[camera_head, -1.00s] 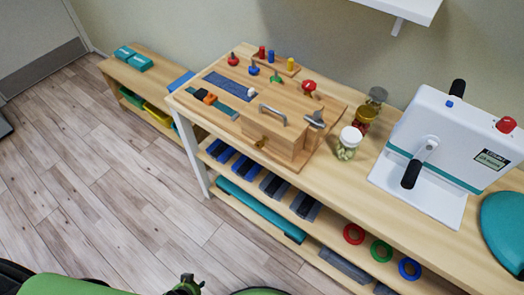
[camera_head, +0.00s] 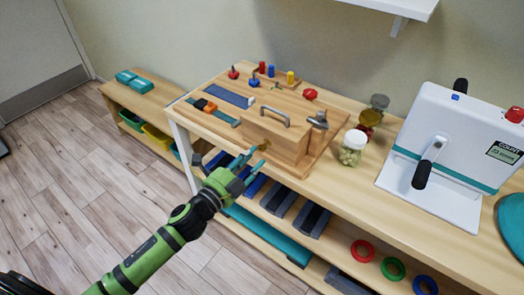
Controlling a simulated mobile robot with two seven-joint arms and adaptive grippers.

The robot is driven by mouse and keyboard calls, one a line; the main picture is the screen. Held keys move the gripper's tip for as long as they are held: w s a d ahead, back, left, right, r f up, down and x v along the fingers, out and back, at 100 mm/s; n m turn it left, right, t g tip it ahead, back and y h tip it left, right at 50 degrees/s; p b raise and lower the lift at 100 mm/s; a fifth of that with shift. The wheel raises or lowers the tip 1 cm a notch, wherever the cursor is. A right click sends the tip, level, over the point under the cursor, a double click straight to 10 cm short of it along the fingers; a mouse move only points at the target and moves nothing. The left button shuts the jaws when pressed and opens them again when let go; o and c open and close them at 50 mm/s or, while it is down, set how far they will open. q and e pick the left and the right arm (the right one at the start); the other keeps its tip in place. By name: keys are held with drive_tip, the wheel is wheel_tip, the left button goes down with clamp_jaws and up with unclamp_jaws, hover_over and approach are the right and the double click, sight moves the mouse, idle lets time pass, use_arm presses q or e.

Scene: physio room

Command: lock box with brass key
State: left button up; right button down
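The wooden box (camera_head: 285,146) with a grey metal handle on top stands on the board (camera_head: 324,136) at the bench's front. A small brass piece, apparently the brass key (camera_head: 264,145), shows at the box's front face; how deep it sits I cannot tell. My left gripper (camera_head: 253,160) is just in front of and slightly below the key. Its teal fingers are spread apart with nothing visible between them, and they look clear of the key. A grey latch (camera_head: 318,120) is at the box's right end. My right gripper is out of view.
A jar with a white lid (camera_head: 352,148) stands right of the board, with the white hand-crank machine (camera_head: 440,145) further right. Colored pegs and straps lie on the board behind the box. The lower shelf holds blue and grey blocks and rings (camera_head: 363,250).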

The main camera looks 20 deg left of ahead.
sight(264, 146)
use_arm(q)
drive_tip(key=shift+x, duration=2.25)
clamp_jaws()
